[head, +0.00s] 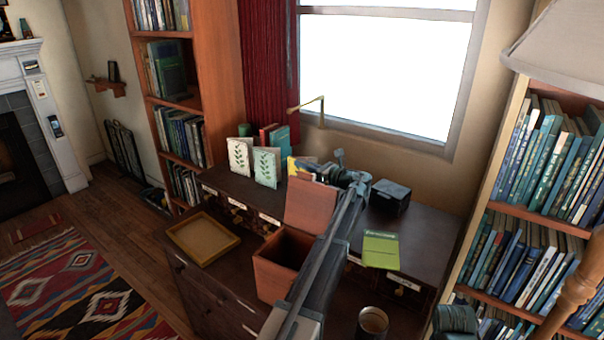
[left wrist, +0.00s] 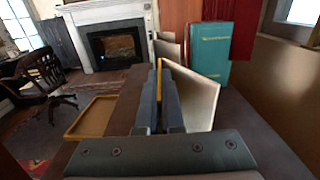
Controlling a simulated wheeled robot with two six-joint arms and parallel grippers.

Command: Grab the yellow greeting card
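The yellow greeting card (head: 292,166) stands upright near the back of the dark desk. In the left wrist view it shows edge-on as a thin yellow strip (left wrist: 159,78) between the two fingers. My left gripper (head: 318,172) reaches over the desk from the front, pointing left. In the left wrist view the gripper (left wrist: 161,92) has its fingers close together, one on each side of the card, with hardly any gap. The fingers hide most of the card's faces.
A white card (head: 240,156) and a mint card (head: 266,167) with leaf prints stand left of the yellow card. A beige panel (left wrist: 195,95) stands close right of my fingers. The desk also holds an open reddish box (head: 275,268), a yellow tray (head: 203,238) and a black box (head: 389,197).

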